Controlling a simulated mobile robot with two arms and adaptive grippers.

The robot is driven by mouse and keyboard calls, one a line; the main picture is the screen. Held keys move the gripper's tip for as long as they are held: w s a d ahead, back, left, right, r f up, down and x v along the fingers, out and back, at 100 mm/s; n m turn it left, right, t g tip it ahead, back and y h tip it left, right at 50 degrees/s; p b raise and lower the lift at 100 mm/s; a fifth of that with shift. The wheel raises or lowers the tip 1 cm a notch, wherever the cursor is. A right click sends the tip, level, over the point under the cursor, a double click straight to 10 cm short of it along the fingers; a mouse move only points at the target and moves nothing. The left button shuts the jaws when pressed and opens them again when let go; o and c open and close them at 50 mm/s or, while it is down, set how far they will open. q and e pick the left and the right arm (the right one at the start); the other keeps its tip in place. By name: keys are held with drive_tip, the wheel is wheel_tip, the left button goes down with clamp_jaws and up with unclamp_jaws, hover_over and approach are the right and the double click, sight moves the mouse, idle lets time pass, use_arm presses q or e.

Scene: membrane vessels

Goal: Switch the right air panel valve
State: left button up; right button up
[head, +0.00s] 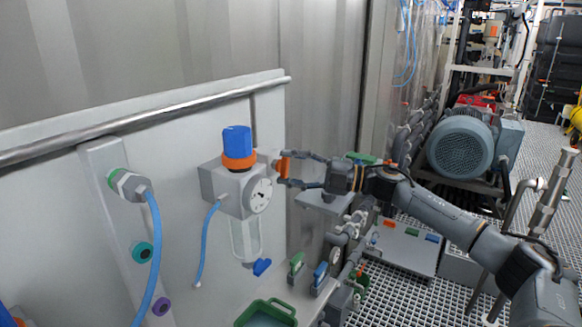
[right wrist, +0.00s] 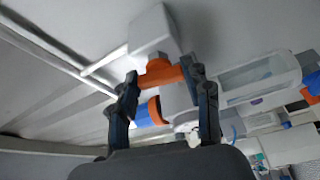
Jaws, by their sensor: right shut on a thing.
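The right air panel valve has an orange handle (head: 284,164) at the right edge of the light grey panel (head: 180,235), just right of the regulator. My right gripper (head: 285,168) reaches in from the right and is shut on this handle, one finger above it and one below. In the right wrist view the orange handle (right wrist: 160,74) lies between the two dark fingers, in front of a pale block (right wrist: 153,32). My left gripper does not show in the head view.
A regulator with a blue knob (head: 237,141), orange ring and round gauge (head: 259,195) stands close left of the handle. Blue hoses (head: 154,250) hang on the panel. A metal rail (head: 150,118) runs above. Several coloured valve handles and a green tray (head: 268,313) are below.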

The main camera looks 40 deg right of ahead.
drive_tip(key=shift+n, duration=0.4)
drive_tip(key=o, duration=1.2)
drive_tip(key=shift+c, duration=0.2)
drive_tip(key=v, duration=0.7)
drive_tip(key=shift+s, duration=0.2)
drive_tip(key=shift+d, duration=0.2)
